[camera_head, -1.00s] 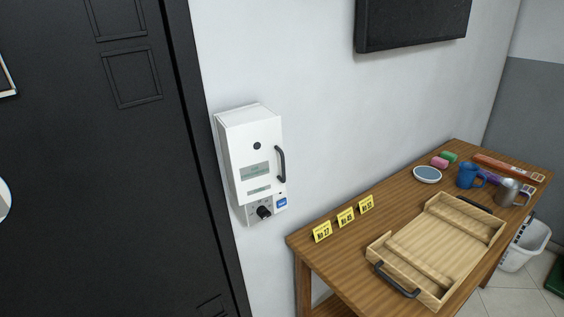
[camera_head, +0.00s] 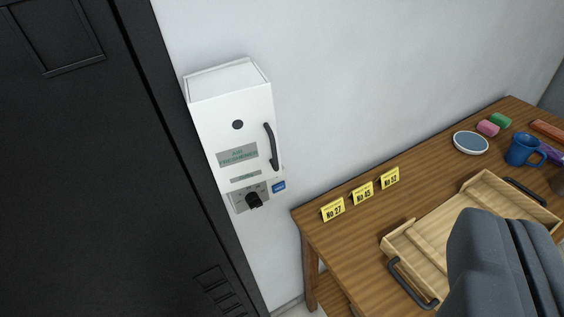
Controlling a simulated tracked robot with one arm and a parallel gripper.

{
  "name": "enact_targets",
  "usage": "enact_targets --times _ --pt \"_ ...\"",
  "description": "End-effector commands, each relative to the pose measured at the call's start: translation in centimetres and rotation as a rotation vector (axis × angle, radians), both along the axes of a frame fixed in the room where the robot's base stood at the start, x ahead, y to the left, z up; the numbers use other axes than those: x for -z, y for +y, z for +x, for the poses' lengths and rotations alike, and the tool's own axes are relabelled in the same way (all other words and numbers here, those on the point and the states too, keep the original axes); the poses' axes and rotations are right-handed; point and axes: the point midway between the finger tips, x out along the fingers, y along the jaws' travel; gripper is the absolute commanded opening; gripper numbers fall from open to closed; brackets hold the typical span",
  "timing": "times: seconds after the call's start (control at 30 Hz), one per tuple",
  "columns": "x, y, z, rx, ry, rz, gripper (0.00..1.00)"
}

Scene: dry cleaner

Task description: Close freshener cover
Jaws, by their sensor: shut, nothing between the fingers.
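The air freshener is a white box (camera_head: 232,125) on the wall beside the dark door. Its front cover (camera_head: 215,125) bears a round black dot, a label reading "air freshener" and a black curved handle (camera_head: 270,147) on its right side. I cannot tell from this angle whether the cover sits flush or stands slightly out. Below it are a plate with a black knob (camera_head: 254,200) and a small blue label (camera_head: 279,186). My gripper (camera_head: 505,225), dark grey, shows at the lower right. It is shut and empty, well apart from the freshener, in front of the table.
A wooden table (camera_head: 345,245) stands right of the freshener. It carries yellow number cards (camera_head: 362,193), a wooden tray (camera_head: 398,243) with black handles, a blue-white dish (camera_head: 470,143) and a blue mug (camera_head: 521,150). The dark door (camera_head: 70,190) fills the left.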

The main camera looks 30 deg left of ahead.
Motion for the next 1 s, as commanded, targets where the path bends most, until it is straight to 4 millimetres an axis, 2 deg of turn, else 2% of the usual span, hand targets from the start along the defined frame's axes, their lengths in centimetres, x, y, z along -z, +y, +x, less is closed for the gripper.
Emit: enact_targets --times 0.17,0.3,0.37,0.5,0.63,0.77,0.87,1.0 --pt "-0.9 -1.3 1.9 0.044 -0.058 -0.102 0.0" --pt "-2.5 -3.5 5.3 0.099 -0.172 -0.317 0.0" --pt "-3.4 -3.9 6.8 0.111 -0.231 -0.436 0.0" --pt "-4.0 -3.6 10.3 0.093 -0.345 -0.711 0.0" --pt "-3.4 -1.9 13.1 0.02 -0.447 -0.953 0.0" --pt "-0.4 0.5 15.5 -0.109 -0.529 -1.159 0.0" --pt "2.7 2.6 16.8 -0.239 -0.596 -1.287 0.0" --pt "8.7 5.1 17.3 -0.453 -0.683 -1.401 0.0"
